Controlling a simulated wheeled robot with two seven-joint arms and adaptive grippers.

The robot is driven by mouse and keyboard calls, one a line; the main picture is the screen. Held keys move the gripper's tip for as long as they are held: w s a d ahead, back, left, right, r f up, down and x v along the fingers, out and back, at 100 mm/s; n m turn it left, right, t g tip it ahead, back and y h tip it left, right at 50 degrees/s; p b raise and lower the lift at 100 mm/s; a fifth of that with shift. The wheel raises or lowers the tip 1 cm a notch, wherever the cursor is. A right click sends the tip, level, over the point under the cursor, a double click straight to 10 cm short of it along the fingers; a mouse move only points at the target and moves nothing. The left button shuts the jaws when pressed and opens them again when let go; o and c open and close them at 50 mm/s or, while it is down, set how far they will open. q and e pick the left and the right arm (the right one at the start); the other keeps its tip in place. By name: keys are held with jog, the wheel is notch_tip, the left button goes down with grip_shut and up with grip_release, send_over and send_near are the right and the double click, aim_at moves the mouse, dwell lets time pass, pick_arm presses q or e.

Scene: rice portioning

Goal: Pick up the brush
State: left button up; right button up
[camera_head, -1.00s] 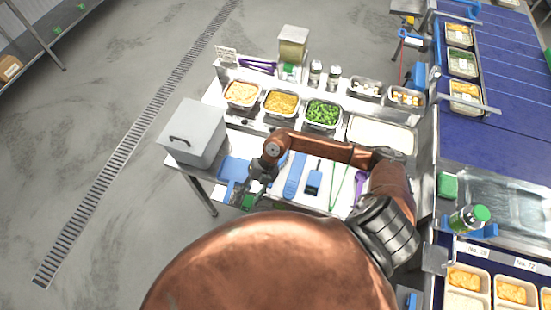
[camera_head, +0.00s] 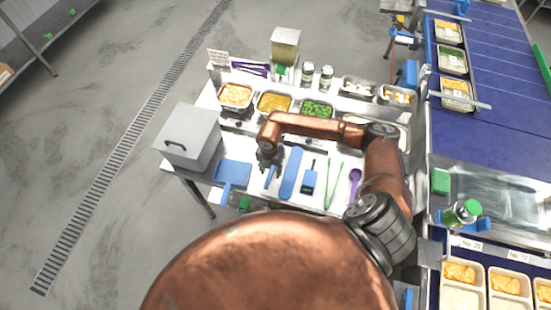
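My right arm comes in from the right and reaches across the worktable. Its gripper (camera_head: 268,160) points down near the left part of the table. A small blue piece (camera_head: 270,176) shows just below the gripper; I cannot tell whether they touch or whether the fingers are open. To its right lie a long blue strip-like tool (camera_head: 291,173) and a blue tool with a broad head and thin dark handle (camera_head: 309,182), which looks like a brush or scraper. Which one is the brush is not certain at this size. My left gripper is not in view.
A blue dustpan-like tool (camera_head: 232,174) lies left of the gripper. Green tongs (camera_head: 333,184) and a purple spoon (camera_head: 354,184) lie to the right. A grey lidded box (camera_head: 188,137) stands at the table's left end. Food pans (camera_head: 236,96) line the back.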

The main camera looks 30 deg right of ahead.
jog(key=shift+f, duration=1.3)
jog(key=shift+c, duration=0.4)
grip_shut()
